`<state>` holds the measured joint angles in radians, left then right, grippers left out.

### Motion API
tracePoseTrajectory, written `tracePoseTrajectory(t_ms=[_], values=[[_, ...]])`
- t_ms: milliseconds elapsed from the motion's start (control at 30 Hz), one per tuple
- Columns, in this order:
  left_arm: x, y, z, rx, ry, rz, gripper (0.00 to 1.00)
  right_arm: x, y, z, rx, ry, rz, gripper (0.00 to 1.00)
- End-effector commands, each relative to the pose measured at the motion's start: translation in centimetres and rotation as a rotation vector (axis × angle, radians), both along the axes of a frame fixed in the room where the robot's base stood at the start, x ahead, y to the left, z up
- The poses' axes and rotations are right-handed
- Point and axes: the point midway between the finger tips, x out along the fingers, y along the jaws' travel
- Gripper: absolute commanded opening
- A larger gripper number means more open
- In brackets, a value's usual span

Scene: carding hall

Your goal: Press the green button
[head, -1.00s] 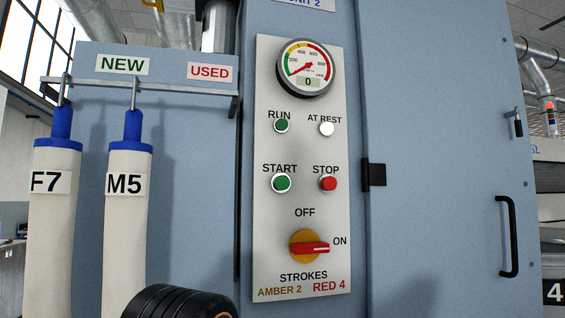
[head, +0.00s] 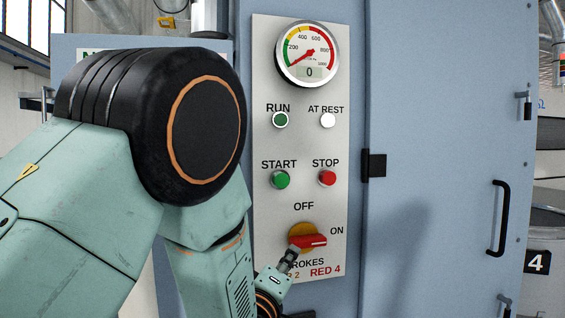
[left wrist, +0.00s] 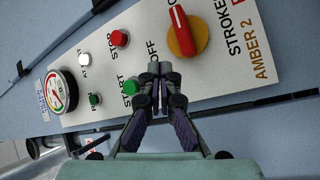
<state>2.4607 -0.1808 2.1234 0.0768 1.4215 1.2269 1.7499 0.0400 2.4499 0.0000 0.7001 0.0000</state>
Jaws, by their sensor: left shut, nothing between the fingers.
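The green START button (head: 281,180) sits on the pale control panel (head: 265,215), left of the red STOP button (head: 327,178). In the left wrist view the green button (left wrist: 131,87) shows just left of my fingertips. My left gripper (head: 290,258) is shut and empty. In the head view it overlaps the lower left of the red-and-yellow switch (head: 309,241), below the green button. In the left wrist view its fingertips (left wrist: 158,70) point at the panel near the OFF label. I cannot tell how far they are from the panel. My right gripper is not in view.
A green RUN lamp (head: 280,120) and a white AT REST lamp (head: 328,120) sit above the buttons. A round gauge (head: 308,54) reads 0. The switch's red handle points to ON. A black door handle (head: 499,218) stands out at right.

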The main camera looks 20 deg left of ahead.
Motion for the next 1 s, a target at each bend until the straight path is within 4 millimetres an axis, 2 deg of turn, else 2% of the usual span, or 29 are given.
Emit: tracePoseTrajectory(t_ms=[33, 100, 200, 300, 433, 767, 1000], values=[[0.1, -0.3, 3.5, -0.028, -0.052, -0.013, 0.00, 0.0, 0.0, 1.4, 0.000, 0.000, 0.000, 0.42], [0.2, -0.7, 6.7, -0.070, -0.112, -0.033, 0.00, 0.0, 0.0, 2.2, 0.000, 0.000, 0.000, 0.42], [0.1, -1.1, 10.0, -0.113, -0.176, -0.057, 0.00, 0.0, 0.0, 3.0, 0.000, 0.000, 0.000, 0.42], [-0.1, -1.4, 12.0, -0.140, -0.214, -0.073, 0.00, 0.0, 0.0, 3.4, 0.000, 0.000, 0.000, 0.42], [-0.1, -1.5, 12.8, -0.154, -0.234, -0.082, 0.00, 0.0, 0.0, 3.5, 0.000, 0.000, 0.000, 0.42], [-0.1, -1.5, 12.7, -0.154, -0.233, -0.082, 0.00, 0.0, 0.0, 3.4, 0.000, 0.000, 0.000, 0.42], [1.5, -0.3, 12.6, -0.158, -0.232, -0.079, 0.00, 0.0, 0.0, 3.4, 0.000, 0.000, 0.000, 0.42]])
